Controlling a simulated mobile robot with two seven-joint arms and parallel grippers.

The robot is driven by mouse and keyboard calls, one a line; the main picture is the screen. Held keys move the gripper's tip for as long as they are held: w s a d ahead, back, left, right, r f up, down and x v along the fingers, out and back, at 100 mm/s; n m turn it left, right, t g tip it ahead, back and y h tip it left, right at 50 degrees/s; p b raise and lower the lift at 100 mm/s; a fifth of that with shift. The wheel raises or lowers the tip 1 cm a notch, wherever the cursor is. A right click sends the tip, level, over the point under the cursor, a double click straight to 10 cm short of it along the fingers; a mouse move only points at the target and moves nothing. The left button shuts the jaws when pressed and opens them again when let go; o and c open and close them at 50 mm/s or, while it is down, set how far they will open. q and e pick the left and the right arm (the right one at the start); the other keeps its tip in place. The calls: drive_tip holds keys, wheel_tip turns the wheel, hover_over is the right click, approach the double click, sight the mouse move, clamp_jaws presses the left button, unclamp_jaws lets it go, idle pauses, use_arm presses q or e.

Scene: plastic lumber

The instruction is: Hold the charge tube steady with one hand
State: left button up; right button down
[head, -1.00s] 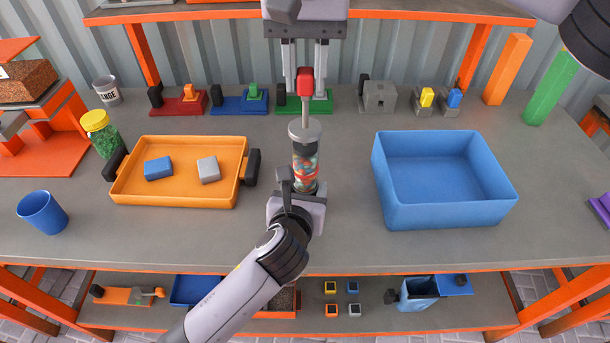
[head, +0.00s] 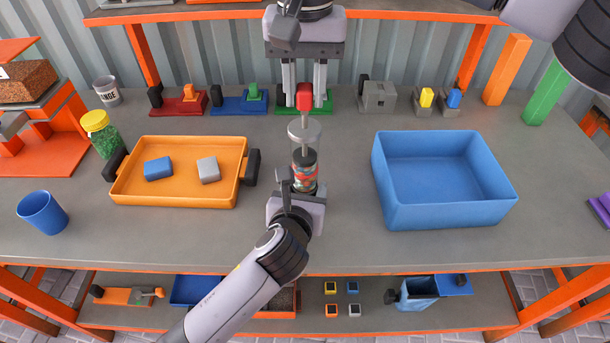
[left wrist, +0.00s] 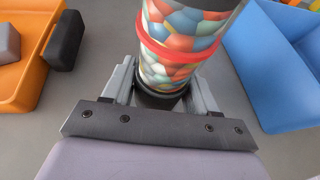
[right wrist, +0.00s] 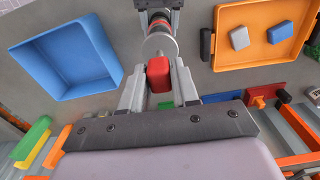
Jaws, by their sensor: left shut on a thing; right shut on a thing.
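The charge tube (head: 304,171) is clear and stands upright over the middle of the bench, with multicoloured pellets in its lower part. My left gripper (head: 300,192) is shut on the tube near its dark base; the left wrist view shows the pellets (left wrist: 178,45) and a red band above the fingers. A plunger with a red handle (head: 304,98) goes into the tube's top, its dark head resting at the top of the pellets. My right gripper (head: 304,106) comes from above and is shut on the red handle, which also shows in the right wrist view (right wrist: 158,75).
An orange tray (head: 180,199) with a blue block (head: 158,169) and a grey block (head: 208,169) lies left. An empty blue bin (head: 445,212) stands right. Coloured fixtures line the back, with a green one (head: 318,105) close behind my right gripper.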

drive_tip(key=shift+f, duration=0.45)
drive_tip(key=shift+r, duration=1.15)
drive_tip(key=shift+f, duration=1.45)
drive_tip(key=shift+r, duration=0.1)
